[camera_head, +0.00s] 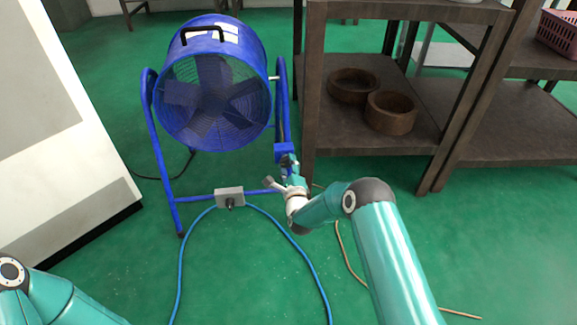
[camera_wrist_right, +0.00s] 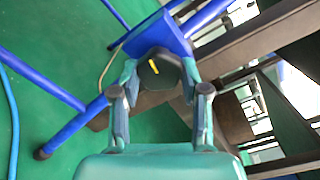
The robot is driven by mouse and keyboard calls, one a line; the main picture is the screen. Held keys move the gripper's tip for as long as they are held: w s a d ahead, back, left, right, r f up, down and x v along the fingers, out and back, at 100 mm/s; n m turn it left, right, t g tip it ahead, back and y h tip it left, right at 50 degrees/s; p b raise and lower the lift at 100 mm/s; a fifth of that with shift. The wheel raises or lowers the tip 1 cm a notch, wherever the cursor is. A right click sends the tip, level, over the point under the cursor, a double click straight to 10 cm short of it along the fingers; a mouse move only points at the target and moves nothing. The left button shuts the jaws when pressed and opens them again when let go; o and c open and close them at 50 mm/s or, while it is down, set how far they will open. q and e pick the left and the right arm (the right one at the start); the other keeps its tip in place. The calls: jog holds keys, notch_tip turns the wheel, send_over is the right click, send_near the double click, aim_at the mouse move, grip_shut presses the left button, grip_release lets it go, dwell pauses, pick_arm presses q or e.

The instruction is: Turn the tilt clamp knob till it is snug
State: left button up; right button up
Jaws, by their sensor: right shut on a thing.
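The blue drum fan (camera_head: 213,85) stands in a blue tubular frame (camera_head: 157,150) on the floor, in the head view. A blue clamp block (camera_head: 284,150) is on the frame's right side. The dark tilt clamp knob (camera_wrist_right: 158,68) with a yellow mark shows in the right wrist view, in front of the blue block. My right gripper (camera_head: 289,168) is at this block, with its fingers on both sides of the knob and shut on it. In the head view the gripper mostly hides the knob. My left gripper is not in view; only part of that arm shows at lower left.
A grey switch box (camera_head: 230,197) is on the frame's lower bar, with a blue cable (camera_head: 310,262) on the floor. A dark wooden shelf (camera_head: 370,138) with two brown bowls (camera_head: 390,113) stands close right of the fan. A white cabinet (camera_head: 60,120) stands at left.

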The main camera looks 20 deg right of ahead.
jog(key=shift+s+d+f, duration=0.1)
jog(key=shift+d+f, duration=0.1)
jog(key=shift+f, duration=0.15)
jog(key=o, duration=1)
jog(key=shift+o, duration=0.5)
jog(key=shift+a+r, duration=0.15)
jog(key=s+a, duration=0.1)
jog(key=s, duration=1)
jog(key=shift+s+a+r, duration=0.15)
jog(key=shift+s+a, duration=0.15)
jog(key=shift+s, duration=0.05)
jog(key=shift+o, duration=0.2)
